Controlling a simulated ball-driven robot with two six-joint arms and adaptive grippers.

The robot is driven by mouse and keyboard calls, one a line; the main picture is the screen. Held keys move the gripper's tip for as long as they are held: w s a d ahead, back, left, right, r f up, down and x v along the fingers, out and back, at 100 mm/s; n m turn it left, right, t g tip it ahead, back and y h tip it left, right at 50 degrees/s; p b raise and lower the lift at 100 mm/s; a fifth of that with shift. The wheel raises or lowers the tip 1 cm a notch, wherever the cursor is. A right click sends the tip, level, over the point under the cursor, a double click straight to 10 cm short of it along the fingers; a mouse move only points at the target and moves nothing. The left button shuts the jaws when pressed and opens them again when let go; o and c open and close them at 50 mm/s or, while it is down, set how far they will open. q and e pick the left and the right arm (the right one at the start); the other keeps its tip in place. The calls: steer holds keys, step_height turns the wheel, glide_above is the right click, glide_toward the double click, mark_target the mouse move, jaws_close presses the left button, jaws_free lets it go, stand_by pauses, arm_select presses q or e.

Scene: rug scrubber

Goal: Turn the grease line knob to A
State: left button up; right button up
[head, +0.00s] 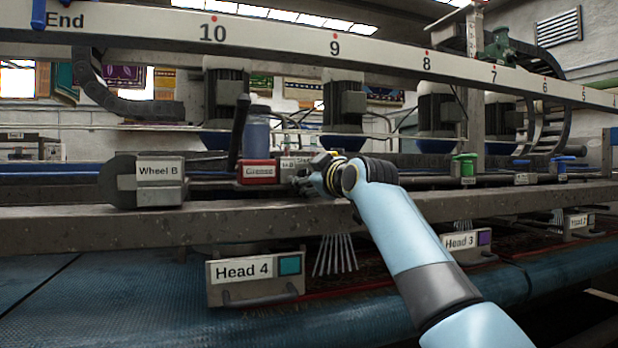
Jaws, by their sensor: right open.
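A red block with a white label reading "Grease" (258,173) sits on the machine's rail. A blue-grey bottle (257,134) stands just behind it, and a black upright lever (238,132) rises at its left. A small white label (294,161), only partly readable, shows to its right. My right gripper (306,182) is open beside the red block's right side, close to it; I cannot tell if they touch. I cannot make out the grease line knob; the gripper and wrist cover part of this area. My left gripper is not in view.
A grey housing labelled "Wheel B" (150,180) is on the left. "Head 4" (254,277) and "Head 3" (468,244) boxes hang below the front beam (230,223). Green (465,163) and blue (562,164) valves stand on the right. A numbered beam crosses above.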

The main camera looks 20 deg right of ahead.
jaws_close()
stand_by(0.4)
steer(key=shift+r+m+p, duration=0.1)
steer(key=shift+m+p, duration=0.9)
steer(key=shift+p, duration=0.15)
steer(key=m+p, duration=0.3)
steer(key=shift+m, duration=0.3)
steer(key=m+t+p, duration=0.1)
steer(key=m+p, duration=0.3)
steer(key=m, duration=0.1)
steer(key=shift+h, duration=0.3)
steer(key=shift+f+m+p, duration=0.2)
steer(key=shift+m+p, duration=0.35)
steer(key=shift+m, duration=0.25)
